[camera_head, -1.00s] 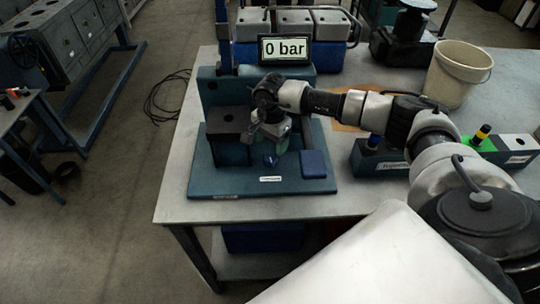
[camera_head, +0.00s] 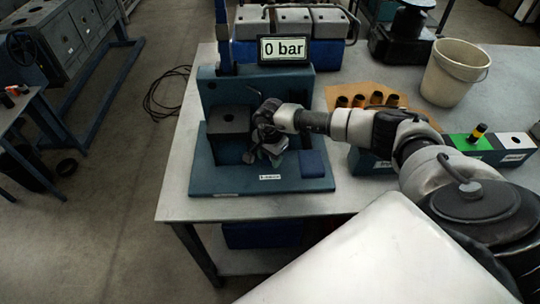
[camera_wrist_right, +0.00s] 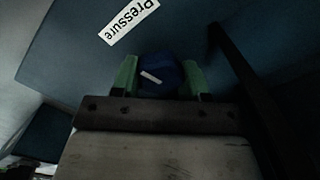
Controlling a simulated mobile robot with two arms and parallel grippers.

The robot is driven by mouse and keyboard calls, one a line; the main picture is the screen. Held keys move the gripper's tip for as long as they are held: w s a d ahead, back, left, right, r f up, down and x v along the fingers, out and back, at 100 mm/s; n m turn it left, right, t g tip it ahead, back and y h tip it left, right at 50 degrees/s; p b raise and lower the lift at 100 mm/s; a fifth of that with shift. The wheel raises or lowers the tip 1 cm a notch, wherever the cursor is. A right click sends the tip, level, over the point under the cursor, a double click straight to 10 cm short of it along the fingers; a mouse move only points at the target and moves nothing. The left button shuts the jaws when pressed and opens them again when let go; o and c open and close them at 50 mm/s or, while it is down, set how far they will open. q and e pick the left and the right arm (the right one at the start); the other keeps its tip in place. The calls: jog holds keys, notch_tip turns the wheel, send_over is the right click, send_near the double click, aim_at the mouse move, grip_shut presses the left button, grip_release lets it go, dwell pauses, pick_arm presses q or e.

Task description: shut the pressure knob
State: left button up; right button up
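The pressure knob (camera_wrist_right: 162,76) is dark blue and round with a short white mark, seen in the right wrist view. It sits on the blue base plate beside a white label (camera_wrist_right: 129,20) reading "Pressure". My right gripper (camera_wrist_right: 161,72) has its green fingers on either side of the knob, apart and seemingly open; any contact is too dark to tell. In the head view my right gripper (camera_head: 268,158) is low over the blue rig (camera_head: 225,178) and hides the knob. The display (camera_head: 284,49) reads "0 bar". My left gripper is not in view.
A blue block (camera_head: 312,163) stands on the rig just right of the gripper, and a taller block (camera_head: 229,121) to its left. The front table strip is clear.

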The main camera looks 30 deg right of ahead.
jog(key=shift+c, duration=1.4)
jog(key=shift+f+m+b, duration=0.1)
jog(key=shift+m+b, duration=0.35)
jog(key=shift+m, duration=0.05)
jog(key=shift+m+b, duration=0.35)
jog(key=shift+m, duration=0.65)
jog(key=o, duration=0.9)
jog(key=shift+r, duration=0.2)
notch_tip(320, 180, up, 11)
jog(key=b, duration=0.2)
jog(key=shift+b, duration=0.4)
jog(key=shift+s+f, duration=0.1)
jog(key=shift+f, duration=0.15)
